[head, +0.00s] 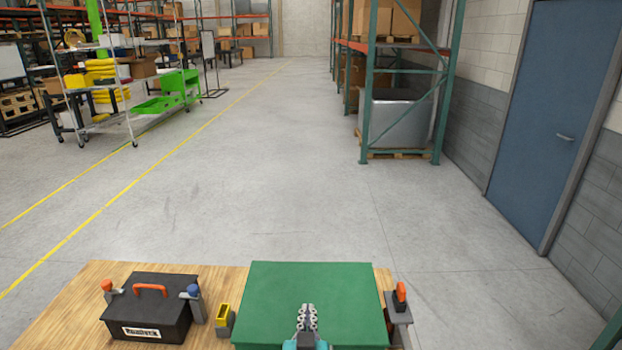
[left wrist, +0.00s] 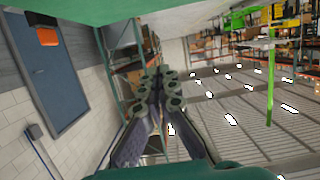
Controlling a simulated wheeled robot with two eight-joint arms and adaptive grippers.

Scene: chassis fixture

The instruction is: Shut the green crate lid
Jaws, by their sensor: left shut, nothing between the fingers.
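The green crate lid (head: 275,290) shows at the bottom middle of the head view as a broad flat panel. The crate body under it is hidden, and I cannot tell whether the lid lies fully flat or is tilted. My left gripper (head: 307,312) is shut and empty, in front of the panel's lower middle in this view; I cannot tell whether it touches it. In the left wrist view the shut fingers (left wrist: 163,90) point away into the room. A green strip (left wrist: 120,8), likely the lid, crosses that view's top edge. My right gripper is out of view.
The wooden table (head: 70,320) holds a black toolbox (head: 170,308) with a red handle left of the lid. A yellow and black block (head: 224,318) stands between them. An orange-topped fixture (head: 400,300) stands close to the lid's right side. The floor beyond is clear.

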